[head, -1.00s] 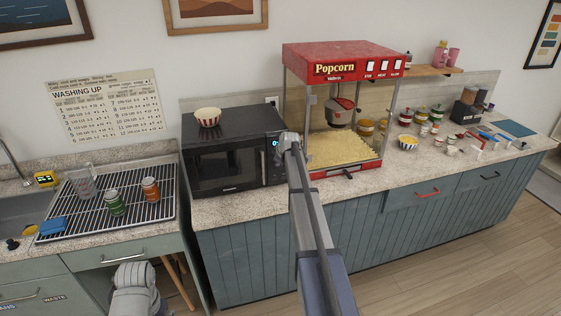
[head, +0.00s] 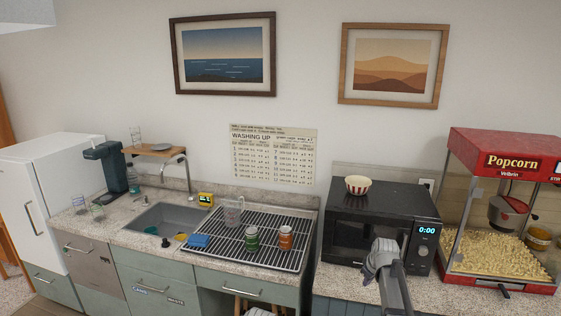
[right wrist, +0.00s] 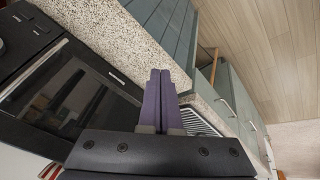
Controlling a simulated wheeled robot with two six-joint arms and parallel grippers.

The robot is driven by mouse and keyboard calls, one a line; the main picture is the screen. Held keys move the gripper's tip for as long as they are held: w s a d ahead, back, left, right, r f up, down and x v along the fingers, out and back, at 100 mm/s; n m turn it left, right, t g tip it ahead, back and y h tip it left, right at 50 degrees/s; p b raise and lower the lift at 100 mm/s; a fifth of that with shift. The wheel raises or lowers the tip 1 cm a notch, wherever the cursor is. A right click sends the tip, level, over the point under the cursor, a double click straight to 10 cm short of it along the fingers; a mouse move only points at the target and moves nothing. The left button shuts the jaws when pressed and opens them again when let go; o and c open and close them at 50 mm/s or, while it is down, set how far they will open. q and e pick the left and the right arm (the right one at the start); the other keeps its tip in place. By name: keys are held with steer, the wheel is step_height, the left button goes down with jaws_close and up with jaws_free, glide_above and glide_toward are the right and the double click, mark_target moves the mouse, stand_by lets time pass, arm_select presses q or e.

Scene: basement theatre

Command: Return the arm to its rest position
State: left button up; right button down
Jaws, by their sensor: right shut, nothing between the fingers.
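My right gripper (head: 376,256) is in front of the microwave (head: 352,237), near the right part of its door. Its fingers are together with nothing between them. In the right wrist view, the two dark purple fingers (right wrist: 159,78) lie side by side, pointing along the counter edge. The microwave door (right wrist: 75,95) fills the left of that view. In the head view the right forearm comes up from the bottom edge. My left gripper is not in view.
The microwave is closed and shows 0:00, with a striped bowl (head: 358,185) on top. The popcorn machine (head: 505,165) stands to its right. A drying rack (head: 222,247) with jars and a sink (head: 172,217) are to the left. The floor (right wrist: 258,50) is clear.

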steer(key=s+a+f+m+g+b, duration=0.1)
steer(key=s+a+f, duration=0.3)
steer(key=s+a, duration=0.8)
steer(key=s+a+f+g+h+b, duration=0.1)
steer(key=s+a+f+g+b, duration=0.2)
steer(key=s+a, duration=0.9)
steer(key=s+g+b, duration=0.1)
steer(key=s, duration=0.7)
steer(key=shift+s+a+f+m, duration=0.2)
steer(key=shift+s+f+m, duration=0.1)
steer(key=shift+f+m, duration=0.1)
